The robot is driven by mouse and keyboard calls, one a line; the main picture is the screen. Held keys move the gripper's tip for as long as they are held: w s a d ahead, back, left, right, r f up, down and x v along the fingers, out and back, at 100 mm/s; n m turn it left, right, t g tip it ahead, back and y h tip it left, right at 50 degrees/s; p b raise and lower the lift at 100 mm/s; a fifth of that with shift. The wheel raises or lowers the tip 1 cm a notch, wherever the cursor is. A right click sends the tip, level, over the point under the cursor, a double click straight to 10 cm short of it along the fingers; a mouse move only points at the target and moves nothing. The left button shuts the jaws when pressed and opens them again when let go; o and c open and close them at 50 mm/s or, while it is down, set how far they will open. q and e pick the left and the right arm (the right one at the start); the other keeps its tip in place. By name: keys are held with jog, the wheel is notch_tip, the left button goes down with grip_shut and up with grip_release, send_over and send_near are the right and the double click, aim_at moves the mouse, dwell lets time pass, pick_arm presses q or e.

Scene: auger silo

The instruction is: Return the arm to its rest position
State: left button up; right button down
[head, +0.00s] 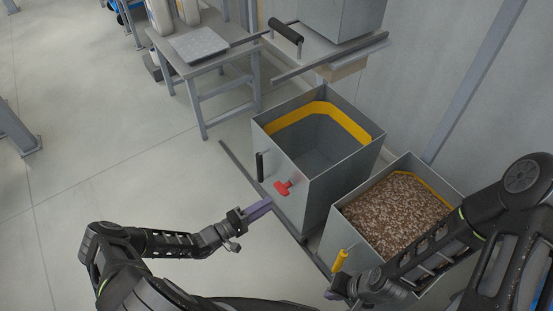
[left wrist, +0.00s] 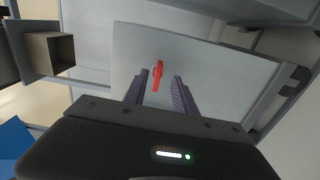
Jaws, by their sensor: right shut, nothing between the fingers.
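My left gripper (head: 257,210) is in front of the grey bin (head: 310,190) with the red handle (head: 284,187). Its fingers point toward that handle, and it holds nothing. In the left wrist view the gripper (left wrist: 160,88) has its two fingers apart. The red handle (left wrist: 157,76) shows beyond the gap, on the bin's pale front. My right gripper (head: 338,290) is low by the front of the second bin, close to its yellow handle (head: 340,260). It is shut and empty; its fingertips are partly hidden, and I cannot tell whether it touches the handle.
The second bin (head: 350,238) is full of brown pellets; the first looks empty. A slide plate with a black handle (head: 286,32) sits under a grey hopper (head: 345,15) above. A table (head: 207,75) stands at the back left.

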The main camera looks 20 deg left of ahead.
pick_arm(q)
jog(key=s+d+f+n+g, duration=0.3)
jog(key=s+d+f+g, duration=0.45)
jog(key=s+d, duration=0.2)
jog(key=s+d+r+m+g+y+p, duration=0.25)
jog(key=s+g, duration=0.35)
jog(key=s, duration=0.6)
notch_tip(320, 180, up, 16)
jog(key=s+m+y+p, duration=0.1)
jog(key=m+y+p, duration=0.3)
jog(key=m, duration=0.4)
jog(key=shift+s+a+f+m+y, duration=0.25)
jog(key=shift+s+a+m+y, duration=0.1)
jog(key=shift+s+y, duration=0.1)
